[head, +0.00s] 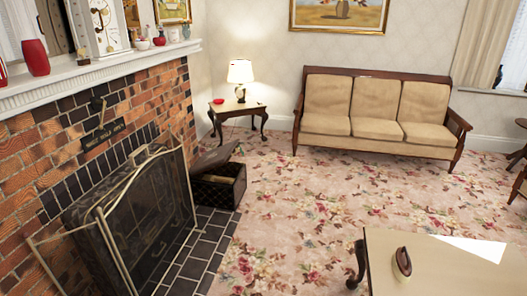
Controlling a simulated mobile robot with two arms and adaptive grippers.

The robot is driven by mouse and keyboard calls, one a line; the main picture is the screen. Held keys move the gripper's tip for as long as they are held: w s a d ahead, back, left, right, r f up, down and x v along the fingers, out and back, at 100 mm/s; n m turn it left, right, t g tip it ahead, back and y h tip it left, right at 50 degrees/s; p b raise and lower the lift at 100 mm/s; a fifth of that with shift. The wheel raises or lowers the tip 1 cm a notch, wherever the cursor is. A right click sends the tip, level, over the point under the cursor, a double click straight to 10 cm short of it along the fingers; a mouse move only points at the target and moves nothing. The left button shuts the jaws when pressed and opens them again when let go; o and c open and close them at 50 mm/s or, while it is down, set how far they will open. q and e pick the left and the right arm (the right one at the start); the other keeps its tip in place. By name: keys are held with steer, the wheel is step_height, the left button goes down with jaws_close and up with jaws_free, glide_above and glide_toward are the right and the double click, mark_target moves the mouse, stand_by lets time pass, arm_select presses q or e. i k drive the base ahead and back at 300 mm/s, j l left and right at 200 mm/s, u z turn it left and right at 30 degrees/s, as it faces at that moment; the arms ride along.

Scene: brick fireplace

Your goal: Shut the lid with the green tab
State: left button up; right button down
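A dark box (228,192) stands on the floor beside the right end of the fireplace. Its dark lid (216,156) is raised and tilted, apart from the box's front rim. Something lighter shows inside the box, too small to make out. I see no green tab on the lid at this distance. Neither of my grippers is in view.
A brick fireplace (30,170) with a metal screen (140,205) and tiled hearth fills the left. A low table (440,280) with a reddish-brown object (402,263) stands front right. A sofa (380,115) and a lamp table (240,107) are behind. Carpet between is clear.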

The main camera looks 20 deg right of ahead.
mark_target(219, 156)
steer(key=z, duration=0.6)
steer(key=i+u, duration=0.15)
steer(key=u, duration=0.5)
steer(key=i+l+u, duration=0.4)
steer(key=l, duration=0.25)
steer(key=i+l+u, duration=0.2)
steer(key=i+l, duration=0.15)
steer(key=i+l+u, duration=0.2)
steer(key=l, duration=0.25)
